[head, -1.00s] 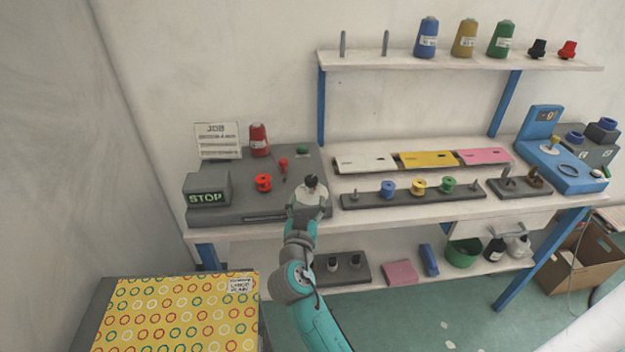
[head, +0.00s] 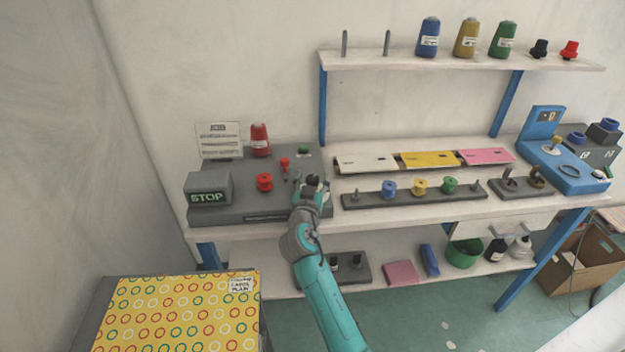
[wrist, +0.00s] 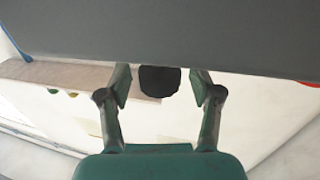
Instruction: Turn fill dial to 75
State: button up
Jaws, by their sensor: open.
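A black knob (wrist: 160,80) shows between my fingers in the wrist view, against the edge of a grey console. In the head view the knob (head: 313,181) stands at the right front of that grey console (head: 235,210), partly hidden by my gripper, with a pale patch beside it. No dial marking or reading is legible there. My gripper (wrist: 160,95) is open, one finger on each side of the knob, with gaps visible; it also shows in the head view (head: 308,194). I cannot tell whether this knob is the fill dial.
A bobbin rack (head: 410,193) lies to the right. A blue machine (head: 570,175) stands at the far right. A lower shelf lies beneath.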

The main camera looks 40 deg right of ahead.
jog(key=c, duration=1.2)
jog(key=shift+o, duration=0.2)
jog(key=shift+s+n+t+y, duration=0.1)
jog(key=shift+n+t+y, duration=0.6)
jog(key=shift+t+y, duration=0.1)
jog(key=shift+n+t+y, duration=0.4)
jog(key=shift+y, duration=0.1)
jog(key=shift+n+t+y, duration=1)
jog(key=shift+n+y, duration=0.4)
jog(key=shift+y, duration=0.5)
jog(key=shift+n+t+y, duration=0.4)
jog(key=shift+n+y, duration=0.3)
jog(key=shift+y, duration=0.4)
jog(key=o, duration=1.2)
jog(key=shift+c, duration=0.2)
